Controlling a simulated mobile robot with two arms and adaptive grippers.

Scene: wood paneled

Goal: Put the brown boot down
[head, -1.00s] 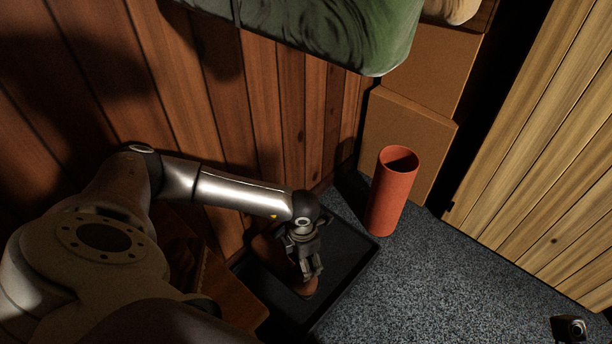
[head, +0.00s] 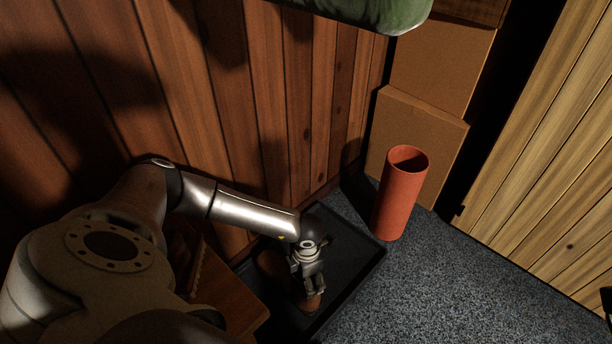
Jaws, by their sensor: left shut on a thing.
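The brown boot (head: 272,265) is low over or on the black tray (head: 366,255) by the wood wall. Only parts of it show, on either side of my left gripper (head: 315,290). The left gripper points down and is shut on the boot. Whether the boot's sole touches the tray cannot be told, as the gripper and wrist cover its middle. My right gripper is not clearly in view; only a small dark piece shows at the lower right edge.
A red cylinder (head: 400,200), open at the top, stands just right of the tray. Cardboard boxes (head: 420,130) stand behind it. A wooden piece (head: 228,300) is left of the tray. Grey speckled floor (head: 440,285) is clear at right. A green bundle (head: 385,12) hangs at top.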

